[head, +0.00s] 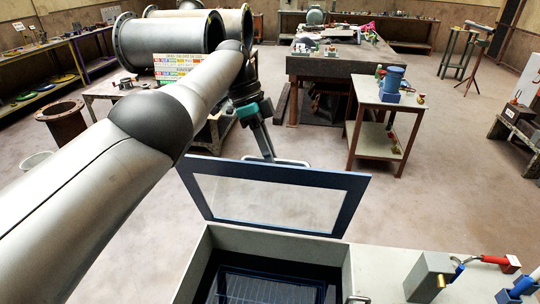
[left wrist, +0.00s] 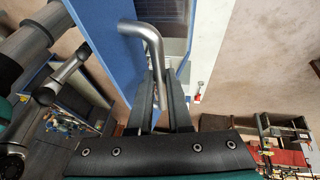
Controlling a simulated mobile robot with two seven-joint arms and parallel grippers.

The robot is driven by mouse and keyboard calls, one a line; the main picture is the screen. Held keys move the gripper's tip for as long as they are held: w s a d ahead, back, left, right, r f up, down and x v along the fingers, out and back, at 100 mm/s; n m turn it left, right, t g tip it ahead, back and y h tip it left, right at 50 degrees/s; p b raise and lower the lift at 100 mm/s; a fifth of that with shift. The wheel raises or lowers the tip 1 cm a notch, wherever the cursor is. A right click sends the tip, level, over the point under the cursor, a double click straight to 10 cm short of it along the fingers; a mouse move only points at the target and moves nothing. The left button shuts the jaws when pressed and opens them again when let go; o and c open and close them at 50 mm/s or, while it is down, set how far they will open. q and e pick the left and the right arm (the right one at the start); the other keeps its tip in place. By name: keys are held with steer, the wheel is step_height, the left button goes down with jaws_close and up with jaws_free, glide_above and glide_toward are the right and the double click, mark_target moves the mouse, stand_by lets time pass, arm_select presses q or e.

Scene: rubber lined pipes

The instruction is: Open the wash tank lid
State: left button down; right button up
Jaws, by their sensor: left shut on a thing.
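The wash tank (head: 198,262) is a grey box at the bottom centre of the head view, with a dark interior and a wire basket (head: 262,288) inside. Its blue-framed lid (head: 290,175) with a pale window stands raised above the tank's far edge, and the opening is uncovered. My left gripper (head: 266,148) is behind the lid's top edge, shut on the metal lid handle (head: 290,162). In the left wrist view the bent handle (left wrist: 150,38) runs down between the fingers (left wrist: 160,100), beside the blue lid frame (left wrist: 98,42). My right gripper is not in view.
A grey surface right of the tank carries a block with a blue-and-red fitting (head: 497,262). A small cart (head: 385,95) with a blue container, a heavy workbench (head: 335,65) and large pipes (head: 165,42) stand beyond. The floor between is mostly clear.

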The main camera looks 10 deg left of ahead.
arm_select(q)
steer(key=shift+a+f, duration=0.15)
steer(key=shift+f, duration=0.2)
steer(key=c, duration=1.3)
jaws_free()
steer(key=o, duration=0.4)
steer(key=shift+w, duration=0.2)
steer(key=shift+s+r, duration=0.1)
steer(key=shift+r, duration=0.1)
